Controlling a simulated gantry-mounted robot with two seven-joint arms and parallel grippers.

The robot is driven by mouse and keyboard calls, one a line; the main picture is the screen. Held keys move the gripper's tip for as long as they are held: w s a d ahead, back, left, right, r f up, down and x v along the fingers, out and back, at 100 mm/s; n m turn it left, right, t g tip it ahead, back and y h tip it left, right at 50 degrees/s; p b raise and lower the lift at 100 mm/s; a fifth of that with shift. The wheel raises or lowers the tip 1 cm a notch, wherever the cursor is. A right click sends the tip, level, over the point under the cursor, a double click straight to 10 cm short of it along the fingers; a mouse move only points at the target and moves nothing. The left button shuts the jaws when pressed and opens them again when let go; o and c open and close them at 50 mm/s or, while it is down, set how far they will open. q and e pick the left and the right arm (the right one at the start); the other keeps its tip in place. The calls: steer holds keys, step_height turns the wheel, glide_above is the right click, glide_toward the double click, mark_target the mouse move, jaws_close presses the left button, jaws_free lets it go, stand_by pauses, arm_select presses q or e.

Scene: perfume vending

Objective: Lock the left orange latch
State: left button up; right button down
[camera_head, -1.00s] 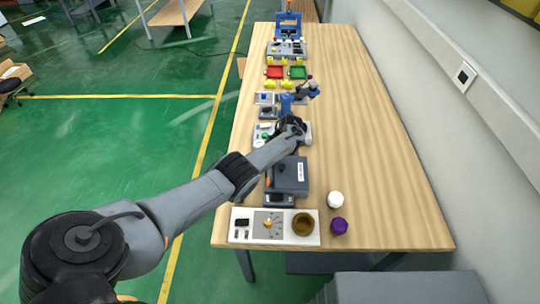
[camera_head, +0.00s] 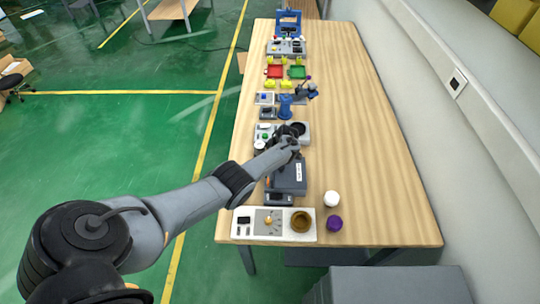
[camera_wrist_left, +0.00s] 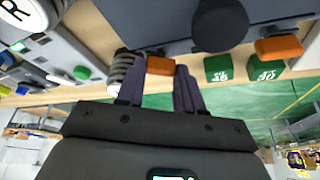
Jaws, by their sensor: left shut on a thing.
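A dark grey box (camera_head: 289,178) sits on the wooden table in the head view. My left gripper (camera_head: 291,145) is at its far edge, and my arm covers part of the box. In the left wrist view the box's grey body (camera_wrist_left: 165,22) fills the top, with a dark round knob (camera_wrist_left: 220,24). One orange latch (camera_wrist_left: 160,65) is between the fingers of my left gripper (camera_wrist_left: 158,85), which is shut on it. A second orange latch (camera_wrist_left: 279,47) is on the right, clear of the fingers. My right gripper is in neither view.
Green numbered blocks (camera_wrist_left: 217,68) are close to the right finger in the wrist view. The table's right side is clear.

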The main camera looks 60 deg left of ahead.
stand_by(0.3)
arm_select(q)
steer(key=o, duration=1)
steer(key=shift+o, duration=0.2)
steer(key=p+v, duration=0.4)
steer(key=v, duration=0.7)
steer(key=shift+s, duration=0.1)
